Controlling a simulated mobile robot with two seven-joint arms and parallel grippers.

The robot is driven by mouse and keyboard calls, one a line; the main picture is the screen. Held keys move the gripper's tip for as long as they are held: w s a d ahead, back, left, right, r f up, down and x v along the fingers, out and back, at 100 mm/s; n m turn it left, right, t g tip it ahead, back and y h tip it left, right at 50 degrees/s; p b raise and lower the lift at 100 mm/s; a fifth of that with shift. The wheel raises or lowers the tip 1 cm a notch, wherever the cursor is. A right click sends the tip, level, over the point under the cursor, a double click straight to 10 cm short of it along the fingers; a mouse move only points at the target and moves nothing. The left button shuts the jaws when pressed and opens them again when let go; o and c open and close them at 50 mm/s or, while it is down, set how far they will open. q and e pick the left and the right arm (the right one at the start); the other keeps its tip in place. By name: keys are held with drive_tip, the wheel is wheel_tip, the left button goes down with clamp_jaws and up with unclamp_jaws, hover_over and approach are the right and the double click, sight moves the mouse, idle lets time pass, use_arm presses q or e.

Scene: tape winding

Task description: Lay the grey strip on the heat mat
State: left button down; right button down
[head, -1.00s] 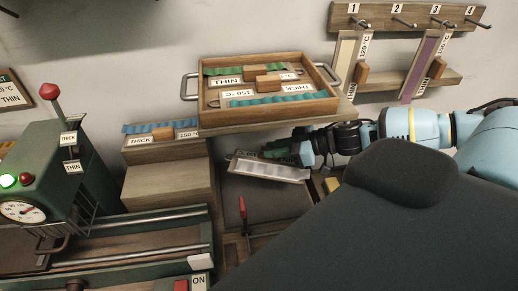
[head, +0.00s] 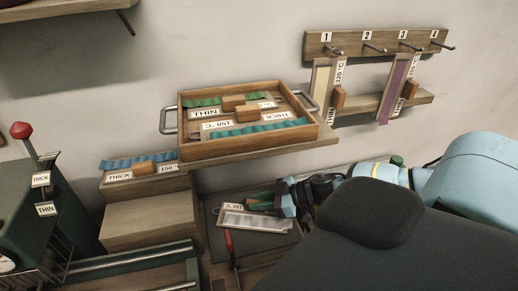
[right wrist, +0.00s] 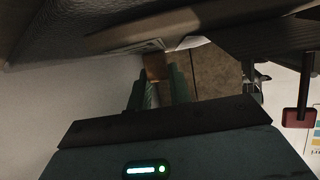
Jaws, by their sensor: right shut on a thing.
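The grey strip (head: 255,220) is a pale, flat piece with a 150 °C label, low in the middle of the head view. It lies over the dark heat mat (head: 268,241); I cannot tell whether it touches the mat all along. My right gripper (head: 264,200) is at the strip's far side. In the right wrist view its green fingers (right wrist: 156,85) are shut on a small wooden block (right wrist: 155,66), which appears to be the strip's handle. Fingers and arm hide part of the strip. My left gripper is not in view.
A wooden tray (head: 327,141) of green and blue strips stands on a shelf above the mat. A stepped wooden stand (head: 150,222) with a blue strip is to the left. Two strips hang from a numbered rack (head: 377,38).

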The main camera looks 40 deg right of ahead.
drive_tip(key=shift+f, duration=0.2)
drive_tip(key=c, duration=1.7)
unclamp_jaws()
drive_tip(key=shift+f, duration=0.1)
drive_tip(key=shift+c, duration=0.2)
drive_tip(key=o, duration=0.4)
drive_tip(key=shift+o, duration=0.2)
